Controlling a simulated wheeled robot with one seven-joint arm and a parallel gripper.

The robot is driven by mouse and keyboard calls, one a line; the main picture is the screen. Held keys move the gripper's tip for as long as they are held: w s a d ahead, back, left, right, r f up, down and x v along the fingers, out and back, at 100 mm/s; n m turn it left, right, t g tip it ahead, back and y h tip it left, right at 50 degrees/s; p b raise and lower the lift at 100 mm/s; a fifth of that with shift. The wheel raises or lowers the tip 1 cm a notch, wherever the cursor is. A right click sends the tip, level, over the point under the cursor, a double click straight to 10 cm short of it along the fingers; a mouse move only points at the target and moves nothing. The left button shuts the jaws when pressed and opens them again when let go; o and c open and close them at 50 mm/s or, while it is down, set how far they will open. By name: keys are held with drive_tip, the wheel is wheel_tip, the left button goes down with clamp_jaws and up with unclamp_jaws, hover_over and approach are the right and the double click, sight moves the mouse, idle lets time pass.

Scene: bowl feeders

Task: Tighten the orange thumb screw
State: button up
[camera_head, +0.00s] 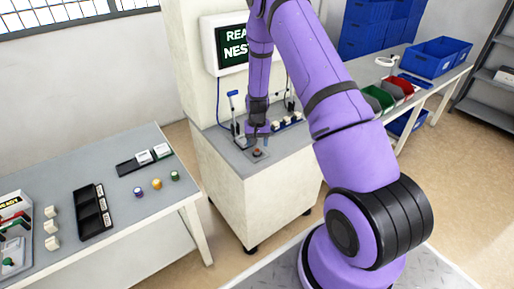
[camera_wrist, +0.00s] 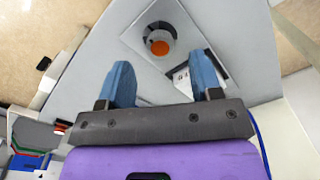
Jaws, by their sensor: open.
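The orange thumb screw (camera_wrist: 159,47) shows in the wrist view as an orange disc inside a dark round ring on a pale square plate (camera_wrist: 186,32). In the head view the screw (camera_head: 257,152) is small and sits on the top of the white cabinet, just below my gripper. My gripper (camera_wrist: 166,82) is open, with two blue fingers apart and nothing between them. In the wrist view the screw lies beyond the fingertips, roughly centred between them and apart from them. The exact height of the fingers above it is hard to tell.
A blue-handled lever (camera_head: 233,108) stands left of my gripper on the cabinet (camera_head: 238,190). Several white blocks (camera_head: 287,121) sit behind on the right. A screen (camera_head: 234,48) hangs above. The left table (camera_head: 130,205) holds a black tray (camera_head: 92,212) and small coloured knobs.

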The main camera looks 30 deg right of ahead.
wheel_tip(320, 180, up, 7)
drive_tip(key=shift+r, duration=0.15)
idle(0.6)
wheel_tip(320, 180, up, 17)
drive_tip(key=n+t, duration=0.1)
hover_over(257, 150)
drive_tip(key=s+a, duration=0.3)
drive_tip(key=a, duration=0.2)
drive_tip(key=s+a+r+n+t, duration=0.2)
drive_tip(key=s+a+r, duration=0.3)
drive_tip(key=s+r, duration=0.5)
drive_tip(key=s+a+r+n, duration=0.1)
drive_tip(key=s+r, duration=0.3)
drive_tip(key=s, duration=0.3)
drive_tip(key=s+a+r+n+t, duration=0.1)
drive_tip(key=s+a+r, duration=0.1)
drive_tip(key=s, duration=0.5)
drive_tip(key=s+a+r+n+t, duration=0.1)
drive_tip(key=s+a+r, duration=0.1)
drive_tip(key=s+r, duration=0.3)
drive_tip(key=s, duration=0.2)
drive_tip(key=shift+s+r, duration=0.35)
drive_tip(key=shift+s, duration=0.05)
drive_tip(key=shift+a, duration=0.1)
